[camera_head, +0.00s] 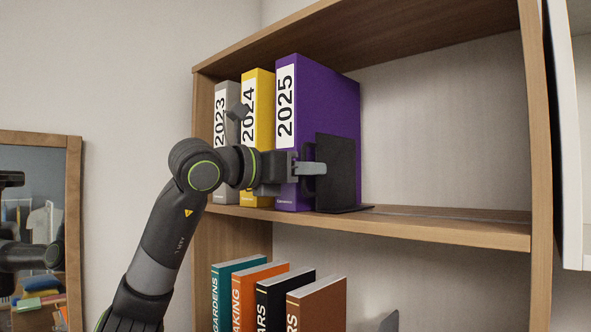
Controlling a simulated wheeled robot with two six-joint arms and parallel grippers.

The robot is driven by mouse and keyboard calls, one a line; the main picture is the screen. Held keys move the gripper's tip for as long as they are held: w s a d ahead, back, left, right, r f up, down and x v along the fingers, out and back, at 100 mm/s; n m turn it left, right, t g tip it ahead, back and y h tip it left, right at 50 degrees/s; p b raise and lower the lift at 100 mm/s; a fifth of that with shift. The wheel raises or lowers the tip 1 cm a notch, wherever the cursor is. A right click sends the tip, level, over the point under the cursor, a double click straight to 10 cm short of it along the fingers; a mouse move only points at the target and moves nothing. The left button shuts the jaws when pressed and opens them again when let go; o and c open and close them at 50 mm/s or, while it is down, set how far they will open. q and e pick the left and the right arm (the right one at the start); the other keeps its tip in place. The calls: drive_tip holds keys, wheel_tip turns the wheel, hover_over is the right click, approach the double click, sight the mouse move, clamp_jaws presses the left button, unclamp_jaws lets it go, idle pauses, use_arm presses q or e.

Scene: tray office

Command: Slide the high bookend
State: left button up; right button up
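The high bookend (338,165) is a black upright plate with a flat foot on the upper shelf (460,235). It stands at the right side of the purple 2025 binder (330,95), seemingly against it. My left gripper (318,169) reaches across the front of the binders, its fingers pointing right, at the bookend's near edge. The fingers overlap the bookend in the picture; whether they are open, shut or touching it cannot be told. My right gripper is not in view.
A yellow 2024 binder (262,90) and a grey 2023 binder (226,100) stand left of the purple one. The upper shelf is empty right of the bookend, up to the side panel (537,130). Several books (318,305) and a grey bookend (389,322) are below.

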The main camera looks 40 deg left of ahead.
use_arm(q)
drive_tip(key=b+v, duration=0.7)
drive_tip(key=v, duration=1)
drive_tip(key=shift+s+b, duration=0.25)
drive_tip(key=shift+b, duration=0.05)
drive_tip(key=shift+r, duration=0.1)
